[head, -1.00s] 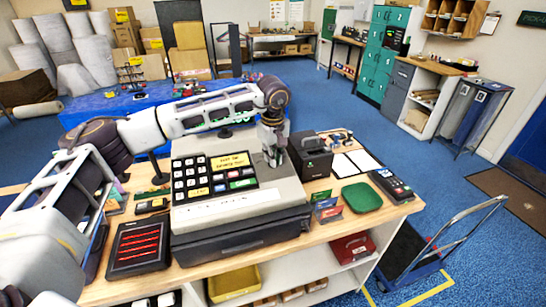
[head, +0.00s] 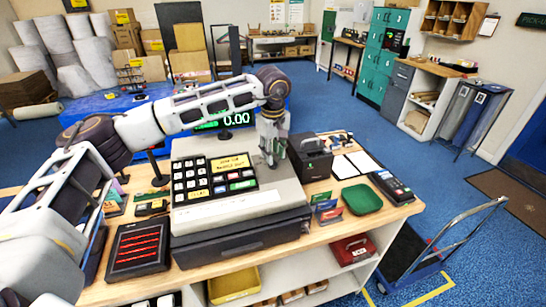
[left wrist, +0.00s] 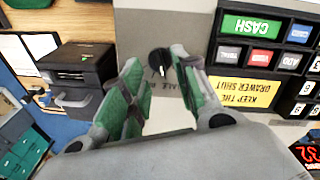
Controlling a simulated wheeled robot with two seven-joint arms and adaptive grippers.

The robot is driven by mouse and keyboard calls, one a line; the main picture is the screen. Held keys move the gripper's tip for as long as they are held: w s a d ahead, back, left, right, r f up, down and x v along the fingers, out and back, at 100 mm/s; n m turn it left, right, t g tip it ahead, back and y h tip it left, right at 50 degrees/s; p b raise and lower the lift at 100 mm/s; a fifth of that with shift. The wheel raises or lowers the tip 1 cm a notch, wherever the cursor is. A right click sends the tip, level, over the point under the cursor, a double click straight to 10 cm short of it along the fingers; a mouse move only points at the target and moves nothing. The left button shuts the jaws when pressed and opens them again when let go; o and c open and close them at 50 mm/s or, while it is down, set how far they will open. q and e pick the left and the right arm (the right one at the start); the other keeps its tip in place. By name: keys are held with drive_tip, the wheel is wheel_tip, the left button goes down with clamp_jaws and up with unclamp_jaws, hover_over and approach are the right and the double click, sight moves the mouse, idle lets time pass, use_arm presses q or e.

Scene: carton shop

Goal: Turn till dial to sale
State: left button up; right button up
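The dial is hidden by my gripper in the head view. My left gripper (head: 272,158) points down over the right part of the till. In the left wrist view its green-padded fingers (left wrist: 156,68) are apart, on either side of the dial, with gaps. My right gripper is not in view.
A black box (head: 311,160) stands close to the right of my left gripper. A green tray (head: 361,199) and a card terminal (head: 391,187) are further right. The till display (head: 236,119) reads 0.00 behind my arm.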

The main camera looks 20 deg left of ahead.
use_arm(q)
wheel_tip(320, 180, up, 9)
drive_tip(key=s, duration=0.1)
drive_tip(key=shift+d, duration=0.15)
drive_tip(key=shift+f, duration=0.1)
idle(0.5)
